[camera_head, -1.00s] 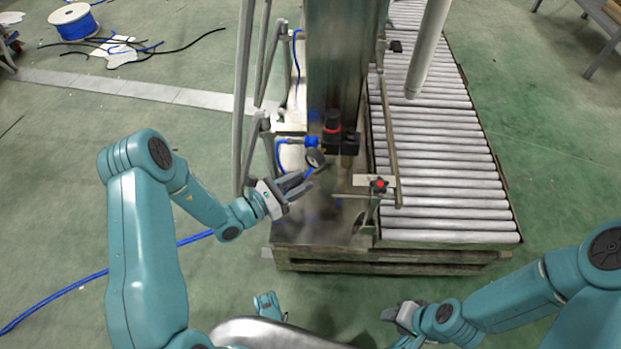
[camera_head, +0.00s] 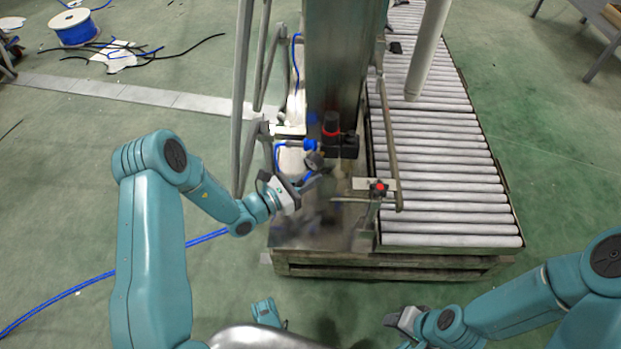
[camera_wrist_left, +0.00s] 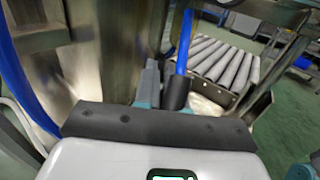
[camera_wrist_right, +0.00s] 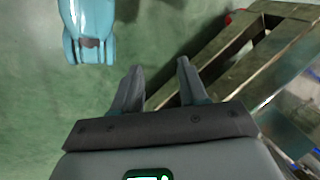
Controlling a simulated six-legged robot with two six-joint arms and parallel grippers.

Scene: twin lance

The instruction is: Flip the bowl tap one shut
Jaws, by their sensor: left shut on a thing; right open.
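My left gripper (camera_head: 306,187) is at the left side of the steel column, just below a round gauge (camera_head: 314,160) and blue fittings (camera_head: 310,145). It is shut on a narrow blue lever, which looks like the tap's handle; in the left wrist view the blue lever (camera_wrist_left: 184,55) runs down to a dark sleeve (camera_wrist_left: 176,92) at the fingers. The tap's body is blurred and partly hidden by the gripper. My right gripper (camera_wrist_right: 155,75) is open and empty, low above the green floor, away from the column.
A steel column (camera_head: 340,60) stands left of a roller conveyor (camera_head: 450,185). A red button (camera_head: 378,188) sits on a bracket right of the left gripper. Grey posts (camera_head: 243,100) rise on the left. A blue hose (camera_head: 75,288) and a cable spool (camera_head: 73,27) lie on the floor.

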